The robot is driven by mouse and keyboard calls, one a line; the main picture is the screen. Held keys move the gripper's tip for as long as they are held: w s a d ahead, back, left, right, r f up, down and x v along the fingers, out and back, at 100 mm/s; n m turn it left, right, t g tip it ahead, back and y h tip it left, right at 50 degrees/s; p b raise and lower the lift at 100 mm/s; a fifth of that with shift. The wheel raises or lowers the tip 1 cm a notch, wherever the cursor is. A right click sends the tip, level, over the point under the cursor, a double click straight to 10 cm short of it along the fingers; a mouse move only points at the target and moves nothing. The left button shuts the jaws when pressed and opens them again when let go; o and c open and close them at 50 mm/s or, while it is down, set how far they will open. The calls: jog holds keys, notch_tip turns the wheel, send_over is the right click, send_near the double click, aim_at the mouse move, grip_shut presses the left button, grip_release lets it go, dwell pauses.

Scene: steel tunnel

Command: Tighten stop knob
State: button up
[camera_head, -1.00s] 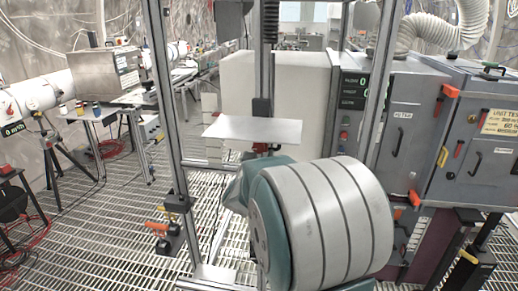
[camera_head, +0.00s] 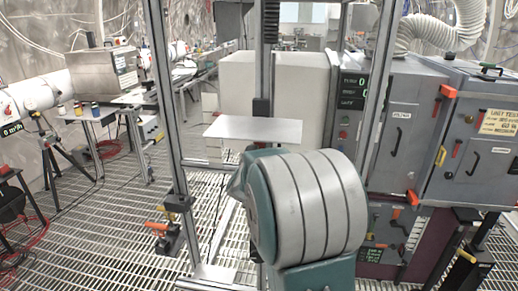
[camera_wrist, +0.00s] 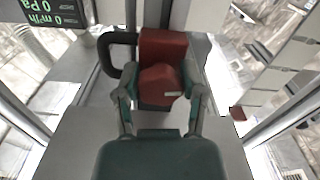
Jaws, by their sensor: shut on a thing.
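The stop knob (camera_wrist: 160,86) is a dark red, faceted knob in the middle of the wrist view. It sits in front of a red block (camera_wrist: 163,46) with a black loop handle (camera_wrist: 113,52) on its left. My gripper (camera_wrist: 161,92) has one finger on each side of the knob and is shut on it. A small pale mark shows on the knob's face. In the head view my arm hides the gripper and the knob, below a flat light-grey plate (camera_head: 253,130) on an upright post.
Metal frame posts (camera_head: 165,100) stand on both sides of the plate. Grey cabinets (camera_head: 400,130) with a ribbed white hose (camera_head: 450,30) fill the right. The grated floor at left is mostly open.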

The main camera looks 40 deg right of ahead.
jog(key=shift+m, duration=0.3)
jog(key=m, duration=0.5)
jog(key=shift+w+a+r, duration=0.1)
jog(key=m, duration=0.5)
jog(key=shift+m, duration=0.3)
dwell(0.4)
jog(key=o, duration=1.2)
jog(key=shift+c, duration=0.2)
jog(key=shift+a, duration=0.1)
